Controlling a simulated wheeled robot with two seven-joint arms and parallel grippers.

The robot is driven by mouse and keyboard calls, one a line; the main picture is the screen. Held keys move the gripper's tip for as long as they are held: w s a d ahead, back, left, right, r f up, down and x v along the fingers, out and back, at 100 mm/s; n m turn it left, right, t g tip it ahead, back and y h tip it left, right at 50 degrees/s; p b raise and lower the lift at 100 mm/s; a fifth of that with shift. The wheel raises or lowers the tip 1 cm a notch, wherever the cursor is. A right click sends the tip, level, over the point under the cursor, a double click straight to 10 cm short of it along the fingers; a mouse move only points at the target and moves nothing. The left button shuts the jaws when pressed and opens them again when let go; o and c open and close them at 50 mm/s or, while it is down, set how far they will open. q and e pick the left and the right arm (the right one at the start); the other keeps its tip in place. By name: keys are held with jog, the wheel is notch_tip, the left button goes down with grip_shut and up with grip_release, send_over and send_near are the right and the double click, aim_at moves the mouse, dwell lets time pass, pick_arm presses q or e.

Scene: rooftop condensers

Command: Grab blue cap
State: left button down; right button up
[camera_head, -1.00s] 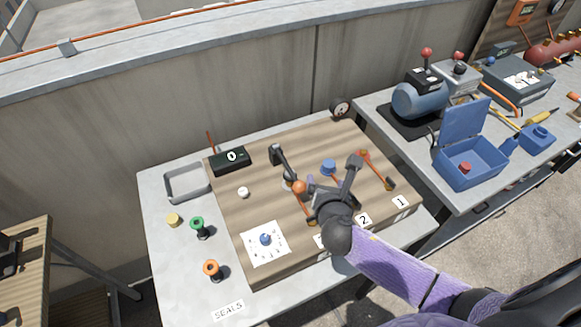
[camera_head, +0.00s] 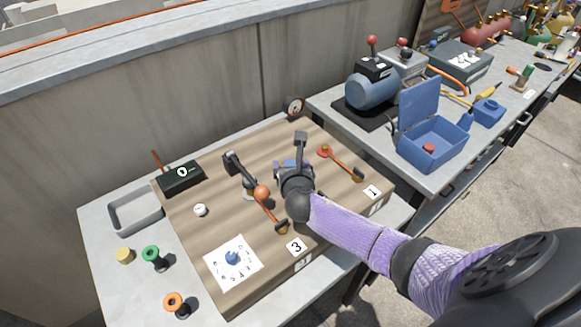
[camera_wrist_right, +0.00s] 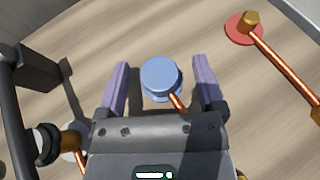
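The blue cap (camera_wrist_right: 161,76) sits on the wooden board at the end of a copper tube, over a blue disc. In the right wrist view it lies between the two purple fingers of my right gripper (camera_wrist_right: 163,84), which is open with a gap on both sides of the cap. In the head view my right gripper (camera_head: 291,166) is over the board and hides most of the cap. My left gripper is not in view.
A second copper tube with a red disc (camera_wrist_right: 236,28) lies to the right. A blue open box (camera_head: 428,150) is on the right-hand table.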

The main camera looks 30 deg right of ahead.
grip_shut()
